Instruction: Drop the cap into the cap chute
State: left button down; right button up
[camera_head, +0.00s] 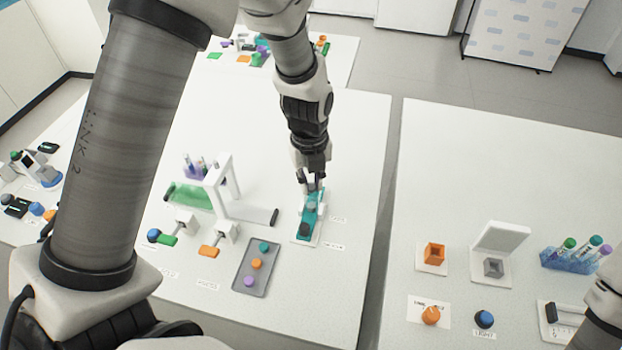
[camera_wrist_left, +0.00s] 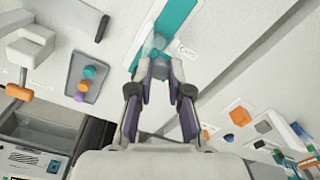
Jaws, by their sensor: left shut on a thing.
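My left gripper (camera_head: 313,184) is over the upper end of a teal chute (camera_head: 312,203) on a white base. In the wrist view the left gripper (camera_wrist_left: 160,66) has its fingertips close together on a small greyish piece that looks like the cap (camera_wrist_left: 155,44). The teal chute (camera_wrist_left: 178,16) is right behind it, beside a label reading "CAPS". Whether the cap touches the chute I cannot tell. In the head view the fingers mostly hide the cap. A dark grey piece (camera_head: 305,230) shows at the chute's near end. My right gripper is not in view.
A grey tray (camera_head: 242,283) with teal, orange and purple caps lies left of the chute. A white stand (camera_head: 218,175) with a green piece is behind the tray. A gap separates the right table, which holds an orange box (camera_head: 433,254) and a tube rack (camera_head: 566,262).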

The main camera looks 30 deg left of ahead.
pick_arm(q)
jog(key=shift+s+d, duration=0.1)
jog(key=c, duration=1)
grip_release()
notch_tip(320, 180, up, 12)
jog(key=shift+f, duration=0.1)
jog(key=shift+s, duration=0.1)
dwell(0.4)
